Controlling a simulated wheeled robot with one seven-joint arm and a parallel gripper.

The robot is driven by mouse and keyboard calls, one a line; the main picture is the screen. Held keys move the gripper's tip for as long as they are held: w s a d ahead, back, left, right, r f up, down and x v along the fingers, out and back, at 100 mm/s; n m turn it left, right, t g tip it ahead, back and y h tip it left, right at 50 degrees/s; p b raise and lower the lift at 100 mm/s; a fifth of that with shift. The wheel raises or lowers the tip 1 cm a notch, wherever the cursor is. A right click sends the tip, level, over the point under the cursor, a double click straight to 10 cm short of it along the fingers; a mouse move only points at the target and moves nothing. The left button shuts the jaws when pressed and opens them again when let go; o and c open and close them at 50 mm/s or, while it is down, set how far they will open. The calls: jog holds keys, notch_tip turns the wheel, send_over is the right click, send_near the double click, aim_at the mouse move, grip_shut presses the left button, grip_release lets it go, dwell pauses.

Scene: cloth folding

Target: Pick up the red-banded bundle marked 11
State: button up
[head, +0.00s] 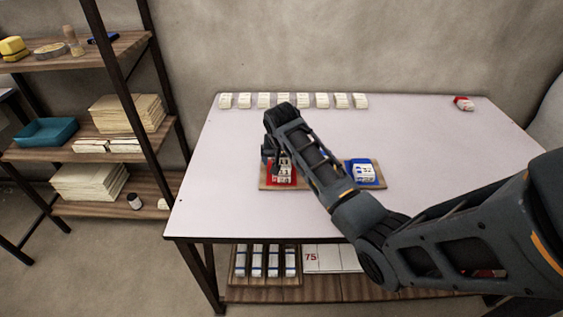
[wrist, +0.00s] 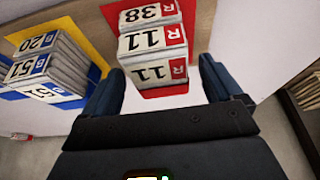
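The red-banded bundle marked 11 (wrist: 152,40) shows its number on its top and near face in the wrist view. It lies on a red pad; in the head view it (head: 284,171) is partly behind my arm. A red-banded bundle marked 38 (wrist: 150,13) is just behind it. My gripper (wrist: 160,68) has its two dark fingers apart, one on each side of the bundle marked 11. A gap shows on the right; on the left the finger is close, and contact is unclear. In the head view my gripper (head: 270,150) is beside the red pad, its fingertips mostly hidden.
Blue-banded bundles marked 51 (wrist: 50,72) and 20 (wrist: 42,41) stand to the left in the wrist view. A blue pad (head: 378,180) with a bundle is right of the red pad. Several white bundles (head: 264,100) line the back edge; a red-banded one (head: 463,103) lies far right.

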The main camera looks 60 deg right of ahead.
jog(key=c, duration=1)
jog(key=shift+o, duration=0.2)
jog(key=shift+r, duration=0.1)
